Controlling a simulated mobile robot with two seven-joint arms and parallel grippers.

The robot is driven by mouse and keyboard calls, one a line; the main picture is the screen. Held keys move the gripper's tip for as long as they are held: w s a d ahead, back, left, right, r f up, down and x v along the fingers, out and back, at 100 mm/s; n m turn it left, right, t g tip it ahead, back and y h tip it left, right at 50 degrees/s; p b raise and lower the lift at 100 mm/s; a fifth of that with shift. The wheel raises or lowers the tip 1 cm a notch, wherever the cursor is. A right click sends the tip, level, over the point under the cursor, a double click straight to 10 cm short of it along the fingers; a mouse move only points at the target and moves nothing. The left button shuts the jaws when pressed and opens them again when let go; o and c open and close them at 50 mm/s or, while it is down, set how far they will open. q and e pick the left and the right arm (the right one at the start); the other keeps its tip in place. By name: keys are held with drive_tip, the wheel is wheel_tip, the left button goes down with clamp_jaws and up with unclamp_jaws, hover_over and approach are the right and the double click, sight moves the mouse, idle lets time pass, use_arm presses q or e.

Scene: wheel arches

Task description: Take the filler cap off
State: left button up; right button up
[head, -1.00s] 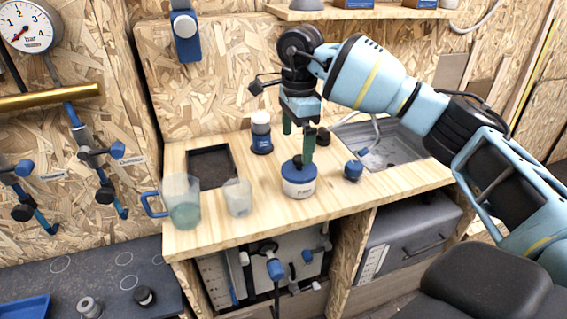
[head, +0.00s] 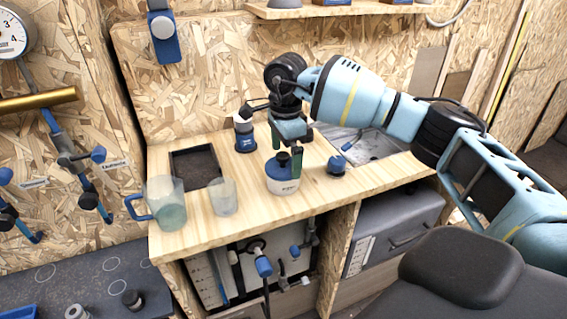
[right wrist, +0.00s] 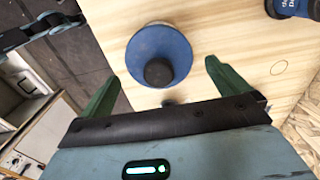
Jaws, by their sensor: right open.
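A small white tub with a blue lid (head: 283,182) stands upright on the wooden counter. A black round filler cap (head: 283,159) sits on its lid. In the right wrist view the fingers (right wrist: 162,72) lie to either side of the cap, with nothing held. The head view does not show clearly how far the fingertips are from it. My left gripper is not in view.
A blue knob-like part (head: 336,166) stands right of the tub, near a sink (head: 385,150). A clear beaker (head: 222,197), a jug (head: 166,205) and a black tray (head: 195,167) are to the left. A white-topped blue bottle (head: 244,135) stands behind.

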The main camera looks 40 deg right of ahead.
drive_tip(key=shift+f, duration=0.75)
drive_tip(key=shift+c, duration=0.3)
drive_tip(key=c, duration=0.9)
drive_tip(key=shift+r, duration=0.1)
drive_tip(key=shift+a+r, duration=0.1)
drive_tip(key=shift+r, duration=0.3)
drive_tip(key=r, duration=0.2)
drive_tip(key=shift+s+a+r, duration=0.1)
drive_tip(key=shift+s+r, duration=0.15)
drive_tip(key=shift+r, duration=0.05)
drive_tip(key=s+a, duration=0.2)
drive_tip(key=s, duration=0.2)
drive_tip(key=s+a+r, duration=0.1)
drive_tip(key=s+a, duration=0.1)
drive_tip(key=s, duration=0.3)
drive_tip(key=s+a+b, duration=0.1)
drive_tip(key=s+a, duration=0.1)
drive_tip(key=s, duration=0.3)
drive_tip(key=shift+s+r, duration=0.1)
drive_tip(key=shift+r, duration=0.1)
